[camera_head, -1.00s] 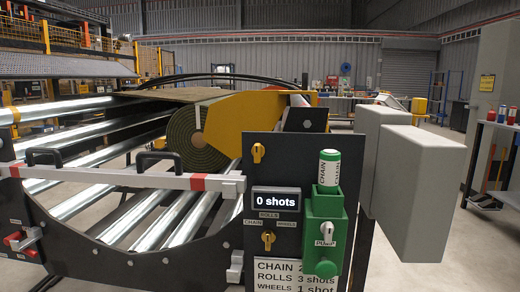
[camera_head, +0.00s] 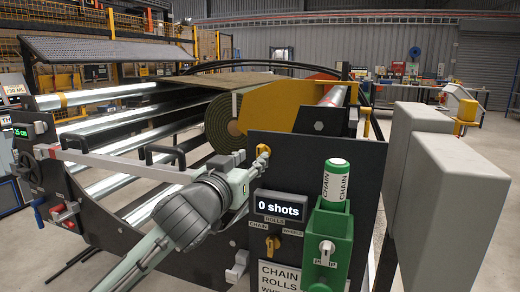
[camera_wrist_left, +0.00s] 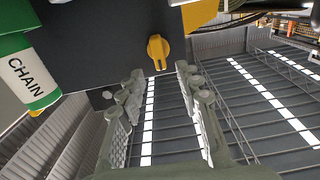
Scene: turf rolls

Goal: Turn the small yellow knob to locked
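A small yellow knob (camera_head: 262,153) sits near the top left of the dark control panel (camera_head: 310,150). In the left wrist view the same knob (camera_wrist_left: 157,50) shows ahead of the fingertips, its grip roughly upright in the picture. I see no locked marking. My left gripper (camera_head: 254,170) is close in front of the knob, partly covering it in the head view. In the left wrist view the left gripper (camera_wrist_left: 160,84) is open, its fingers apart and empty, one to each side below the knob. My right gripper is not in view.
A second yellow knob (camera_head: 272,246) sits below the "0 shots" display (camera_head: 280,208). Grey boxes (camera_head: 450,190) stand further right. A white and red bar (camera_head: 125,165) and black handles are at left.

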